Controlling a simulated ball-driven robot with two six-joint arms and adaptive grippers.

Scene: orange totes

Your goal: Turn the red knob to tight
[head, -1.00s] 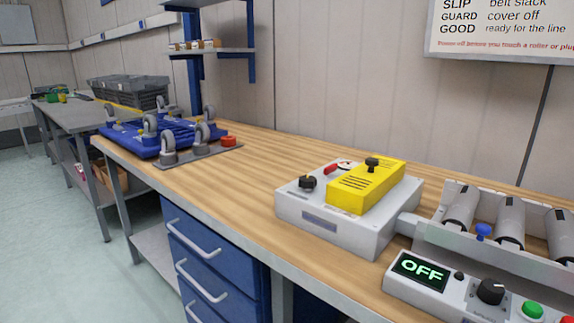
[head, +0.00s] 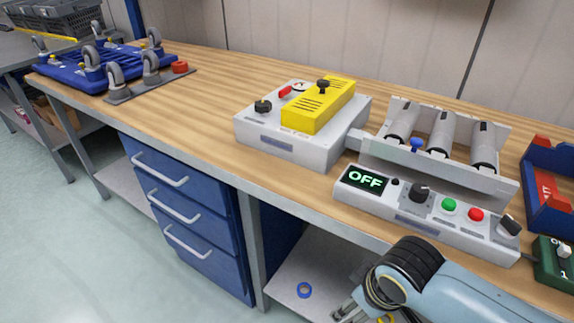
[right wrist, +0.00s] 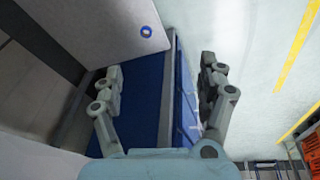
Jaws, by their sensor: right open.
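Several red parts show in the head view. A short round red knob (head: 180,67) sits on the dark plate beside the casters at the back left. A red button (head: 476,214) is on the roller unit's panel. I cannot read any tight mark. My right gripper (right wrist: 160,70) is open and empty, low in front of the bench, apart from these parts. My left gripper is out of view.
A roller unit (head: 450,180) reads OFF at the bench's front right, beside a blue and red holder (head: 547,185). A blue dolly (head: 75,72) with upturned casters stands back left. Blue tape (head: 304,290) lies on the lower shelf. The bench's middle left is clear.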

